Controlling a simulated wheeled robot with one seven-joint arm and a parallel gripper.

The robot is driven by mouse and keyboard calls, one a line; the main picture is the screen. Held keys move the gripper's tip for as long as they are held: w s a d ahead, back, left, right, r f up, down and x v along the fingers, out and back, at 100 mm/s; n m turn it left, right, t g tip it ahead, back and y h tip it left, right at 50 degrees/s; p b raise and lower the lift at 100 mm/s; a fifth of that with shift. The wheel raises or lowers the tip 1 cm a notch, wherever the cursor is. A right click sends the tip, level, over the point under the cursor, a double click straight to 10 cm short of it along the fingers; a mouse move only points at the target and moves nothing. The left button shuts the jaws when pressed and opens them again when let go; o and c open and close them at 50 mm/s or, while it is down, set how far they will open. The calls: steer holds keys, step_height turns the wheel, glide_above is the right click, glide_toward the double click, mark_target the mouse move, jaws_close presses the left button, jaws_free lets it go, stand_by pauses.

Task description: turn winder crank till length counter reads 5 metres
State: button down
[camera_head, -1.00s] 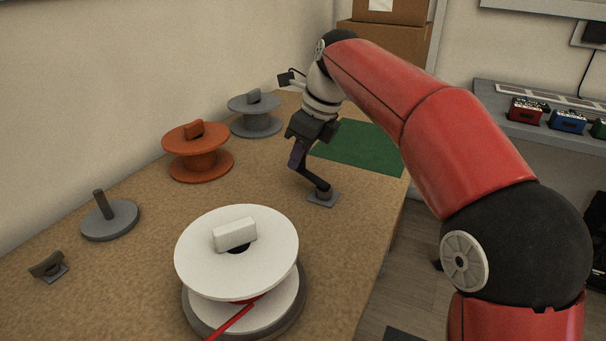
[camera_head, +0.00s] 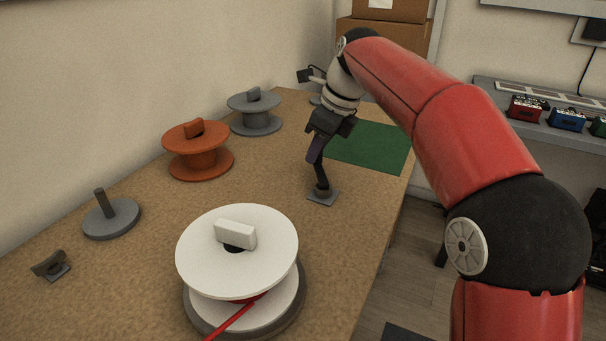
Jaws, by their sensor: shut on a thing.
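The winder crank is a dark crank arm (camera_head: 322,181) on a small grey base plate (camera_head: 322,198) on the bench. A dark purple piece (camera_head: 315,149), seemingly its handle, rises from the arm to my gripper (camera_head: 322,136). My gripper is shut on this handle; its fingertips are partly hidden. A white spool (camera_head: 237,258) with red wire (camera_head: 236,318) stands at the front, with a white block on top. I cannot make out a length counter or any reading.
An orange spool (camera_head: 198,154) and a grey spool (camera_head: 254,114) stand along the wall. A grey disc with a post (camera_head: 110,217) and a small dark bracket (camera_head: 51,265) are at left. A green mat (camera_head: 369,147) lies behind the crank.

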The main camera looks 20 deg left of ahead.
steer(key=shift+d, duration=0.1)
steer(key=shift+w+d, duration=0.35)
steer(key=shift+d, duration=0.6)
steer(key=shift+f, duration=0.1)
steer(key=shift+d, duration=1.05)
